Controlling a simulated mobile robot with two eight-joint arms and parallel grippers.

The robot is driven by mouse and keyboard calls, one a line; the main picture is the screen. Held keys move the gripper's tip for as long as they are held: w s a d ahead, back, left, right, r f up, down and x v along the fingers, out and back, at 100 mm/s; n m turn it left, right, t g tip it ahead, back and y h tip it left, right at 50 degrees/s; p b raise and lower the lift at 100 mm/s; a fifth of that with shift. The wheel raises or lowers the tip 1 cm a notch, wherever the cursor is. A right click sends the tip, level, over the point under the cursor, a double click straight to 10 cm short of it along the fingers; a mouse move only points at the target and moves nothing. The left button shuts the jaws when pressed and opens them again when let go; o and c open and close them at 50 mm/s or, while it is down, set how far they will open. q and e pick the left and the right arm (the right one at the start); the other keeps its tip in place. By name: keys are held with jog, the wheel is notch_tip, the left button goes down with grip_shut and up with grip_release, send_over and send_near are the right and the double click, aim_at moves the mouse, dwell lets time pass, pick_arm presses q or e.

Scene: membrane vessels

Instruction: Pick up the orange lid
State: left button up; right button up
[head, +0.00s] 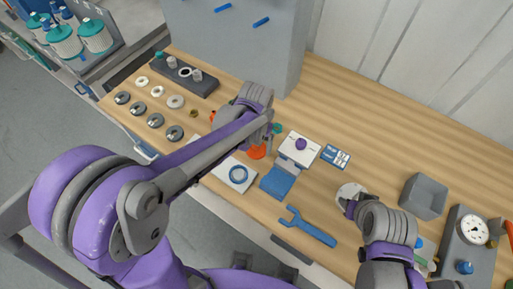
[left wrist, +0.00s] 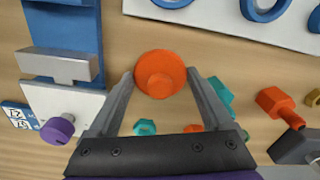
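The orange lid (head: 257,153) is a round orange disc with a smaller raised knob, on the wooden table below my left gripper (head: 266,142). In the left wrist view the lid (left wrist: 160,74) lies between the tips of my left gripper (left wrist: 160,76). The fingers are spread wide, with their tips close to the lid's left and right edges. I cannot tell whether they touch it. My right gripper (head: 348,207) is beside a pale round piece (head: 351,192) at the lower right; its fingers are mostly hidden.
A white-and-blue stand with a purple knob (head: 300,144) is right of the lid. A white plate with a blue ring (head: 238,174) lies in front. Teal and orange fittings (left wrist: 277,101) lie near the left gripper. A blue wrench (head: 310,227) and grey block (head: 424,196) are further right.

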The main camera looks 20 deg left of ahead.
aim_at(257, 144)
pick_arm(q)
jog(key=c, duration=0.8)
jog(key=shift+o, duration=0.2)
notch_tip(257, 144, up, 10)
jog(key=shift+p, duration=0.35)
